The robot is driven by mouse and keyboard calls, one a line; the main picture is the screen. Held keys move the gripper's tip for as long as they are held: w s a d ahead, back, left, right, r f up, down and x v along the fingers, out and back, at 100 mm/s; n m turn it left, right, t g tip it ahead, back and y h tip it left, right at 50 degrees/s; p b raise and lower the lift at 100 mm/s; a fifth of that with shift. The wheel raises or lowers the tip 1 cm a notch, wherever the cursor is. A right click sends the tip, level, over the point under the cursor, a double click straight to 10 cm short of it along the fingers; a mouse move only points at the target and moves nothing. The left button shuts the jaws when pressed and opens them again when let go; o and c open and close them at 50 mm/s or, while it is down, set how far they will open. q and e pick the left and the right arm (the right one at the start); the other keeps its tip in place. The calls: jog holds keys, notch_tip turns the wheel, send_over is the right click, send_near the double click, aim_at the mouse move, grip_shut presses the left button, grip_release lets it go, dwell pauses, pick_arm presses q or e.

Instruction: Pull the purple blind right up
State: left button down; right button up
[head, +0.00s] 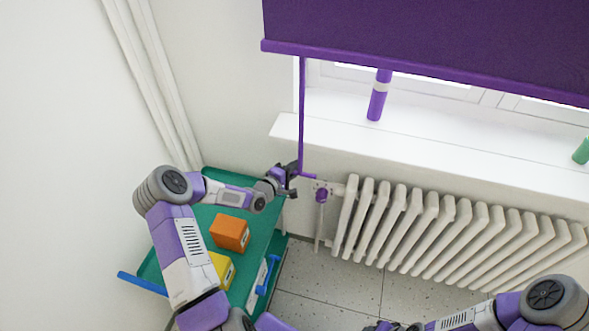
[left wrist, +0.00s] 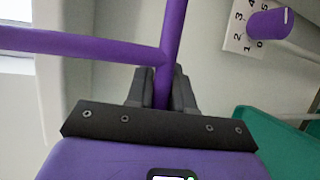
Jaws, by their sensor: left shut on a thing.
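A purple pull strap (head: 302,110) hangs from the bar's left end and meets a short purple crosspiece low down. My left gripper (head: 288,176) is at the strap's lower end. In the left wrist view its dark fingers (left wrist: 160,88) are shut around a purple bar (left wrist: 172,35), just beside where another purple bar (left wrist: 80,45) joins it. My right arm enters at the bottom right; a dark end (head: 388,327) is cut off by the frame edge.
A radiator (head: 450,230) with a purple valve knob (head: 321,195) is below. A green cart (head: 200,220) with orange and yellow boxes stands under my left arm.

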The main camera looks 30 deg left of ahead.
pick_arm(q)
notch_tip(320, 180, up, 4)
jog(key=shift+r+p, duration=0.2)
jog(key=shift+p, duration=0.7)
pick_arm(e)
notch_tip(320, 180, up, 2)
jog(key=shift+r, duration=0.2)
pick_arm(q)
jog(key=c, duration=1.1)
grip_release()
jog(key=shift+f, duration=0.1)
jog(key=p+v, duration=0.1)
jog(key=v, duration=0.6)
jog(key=shift+s, duration=0.3)
pick_arm(e)
jog(key=shift+r, duration=0.6)
pick_arm(q)
jog(key=shift+a, duration=0.1)
